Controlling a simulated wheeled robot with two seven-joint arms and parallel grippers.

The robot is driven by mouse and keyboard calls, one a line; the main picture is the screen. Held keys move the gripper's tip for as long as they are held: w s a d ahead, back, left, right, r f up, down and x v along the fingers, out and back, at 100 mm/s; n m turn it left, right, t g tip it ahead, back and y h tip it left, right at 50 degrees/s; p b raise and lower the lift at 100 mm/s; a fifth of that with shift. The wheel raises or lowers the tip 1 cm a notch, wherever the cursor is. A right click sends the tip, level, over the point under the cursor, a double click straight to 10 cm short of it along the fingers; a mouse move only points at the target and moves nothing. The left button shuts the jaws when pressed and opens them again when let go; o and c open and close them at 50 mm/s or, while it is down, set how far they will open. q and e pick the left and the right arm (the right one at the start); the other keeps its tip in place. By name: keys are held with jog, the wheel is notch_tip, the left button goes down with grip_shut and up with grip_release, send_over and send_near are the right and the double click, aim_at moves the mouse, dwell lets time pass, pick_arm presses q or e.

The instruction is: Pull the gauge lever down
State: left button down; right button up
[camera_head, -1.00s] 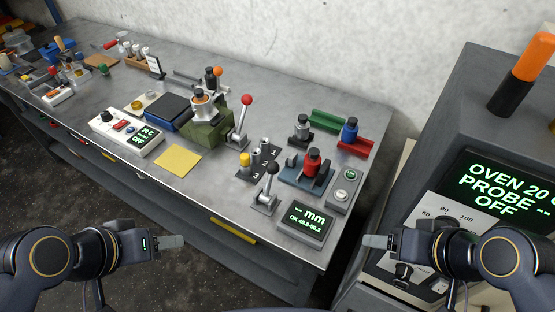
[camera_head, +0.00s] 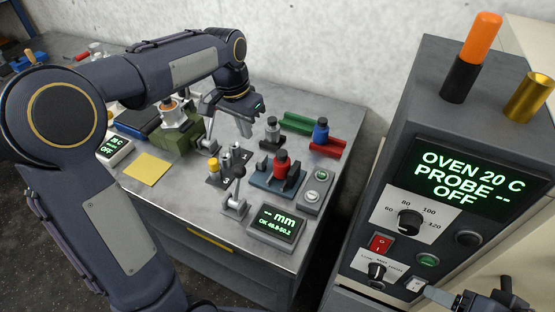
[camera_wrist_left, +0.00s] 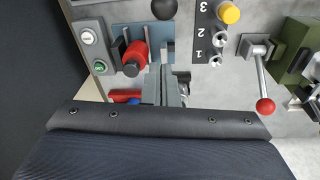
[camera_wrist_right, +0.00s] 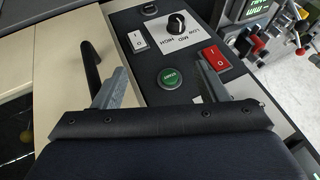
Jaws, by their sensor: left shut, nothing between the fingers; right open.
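The gauge lever (camera_head: 236,190) has a black ball knob and a light metal base, and stands upright beside the gauge display (camera_head: 274,227), which reads "-- mm". In the left wrist view its black knob (camera_wrist_left: 164,8) shows at the top edge. The gauge's blue base (camera_head: 262,181) holds a red, black-topped piece (camera_head: 281,163). My left gripper (camera_head: 243,127) is shut and empty above the bench, behind the lever and apart from it; its fingers (camera_wrist_left: 163,85) are together in the wrist view. My right gripper (camera_wrist_right: 163,82) is open and empty over the oven's front panel.
A numbered rack (camera_head: 222,174) with a yellow-topped piece stands left of the lever. A two-button box (camera_head: 316,190) is right of the gauge. A red-knobbed lever (camera_wrist_left: 265,105) shows in the left wrist view. The oven (camera_head: 450,150) stands at right.

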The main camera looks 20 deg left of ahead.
aim_at(238, 185)
pick_arm(q)
jog(key=shift+w+d+f, duration=0.2)
jog(key=shift+w+d, duration=0.2)
jog(key=shift+w, duration=0.3)
notch_tip(238, 185, down, 10)
jog(key=s, duration=0.1)
jog(key=s+p, duration=0.1)
jog(key=s+r+p, duration=0.1)
jog(key=shift+a, duration=0.25)
